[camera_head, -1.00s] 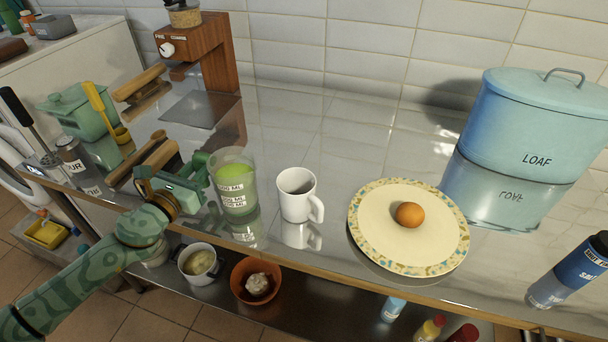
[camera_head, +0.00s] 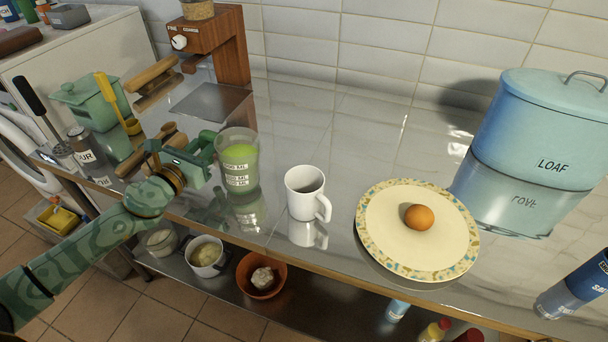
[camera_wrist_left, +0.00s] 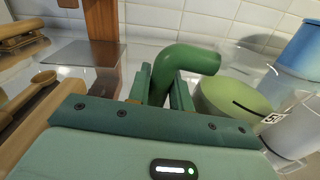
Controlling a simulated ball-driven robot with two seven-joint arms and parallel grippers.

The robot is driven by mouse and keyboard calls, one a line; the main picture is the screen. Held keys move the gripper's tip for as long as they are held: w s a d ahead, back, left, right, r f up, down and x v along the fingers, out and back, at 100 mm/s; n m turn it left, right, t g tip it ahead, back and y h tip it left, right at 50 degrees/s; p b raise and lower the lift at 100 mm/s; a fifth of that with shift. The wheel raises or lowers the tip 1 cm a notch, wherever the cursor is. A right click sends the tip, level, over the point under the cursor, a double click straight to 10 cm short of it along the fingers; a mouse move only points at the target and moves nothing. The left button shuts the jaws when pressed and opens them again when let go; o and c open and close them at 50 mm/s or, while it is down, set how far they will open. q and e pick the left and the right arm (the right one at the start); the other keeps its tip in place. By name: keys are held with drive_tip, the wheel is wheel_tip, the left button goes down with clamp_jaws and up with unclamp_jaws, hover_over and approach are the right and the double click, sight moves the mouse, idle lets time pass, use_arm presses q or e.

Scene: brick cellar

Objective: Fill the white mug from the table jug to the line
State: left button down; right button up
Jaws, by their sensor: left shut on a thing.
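The white mug (camera_head: 304,196) stands upright on the shiny counter, its handle to the right. Its inside looks grey; no fill line shows. The clear jug (camera_head: 239,178), with white volume labels and green contents, is upright to the left of the mug, apart from it. My left gripper (camera_head: 205,150) is shut on the jug's green handle; the wrist view shows the handle (camera_wrist_left: 198,58) between the fingers and the green contents (camera_wrist_left: 232,106) beside it. I cannot tell whether the jug's base touches the counter. My right gripper is not in view.
A blue loaf bin (camera_head: 540,125) stands at the back right. A wooden grinder (camera_head: 222,45) stands behind the jug. A salt container (camera_head: 577,284) is at the front right.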

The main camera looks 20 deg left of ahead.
sight(218, 135)
use_arm(q)
drive_tip(key=shift+d+r+m+p, duration=0.3)
drive_tip(key=shift+r+m+p, duration=0.35)
drive_tip(key=shift+r, duration=0.25)
drive_tip(key=d+r+m+p, duration=0.1)
drive_tip(key=p, duration=0.1)
drive_tip(key=shift+s+d+r+m+p, duration=0.1)
drive_tip(key=shift+d+r+m+p, duration=0.2)
drive_tip(key=shift+r+m+p, duration=0.05)
drive_tip(key=shift+d+r+m+p, duration=0.35)
drive_tip(key=shift+d+m+p, duration=0.15)
drive_tip(key=shift+p, duration=0.15)
drive_tip(key=shift+d+f, duration=0.1)
drive_tip(key=shift+f, duration=0.05)
drive_tip(key=shift+d+r+m, duration=0.15)
drive_tip(key=shift+r+m, duration=0.05)
drive_tip(key=shift+m, duration=0.1)
drive_tip(key=shift+s+d+r+m+p, duration=0.1)
drive_tip(key=shift+d+r+m+p, duration=0.3)
drive_tip(key=shift+p, duration=0.6)
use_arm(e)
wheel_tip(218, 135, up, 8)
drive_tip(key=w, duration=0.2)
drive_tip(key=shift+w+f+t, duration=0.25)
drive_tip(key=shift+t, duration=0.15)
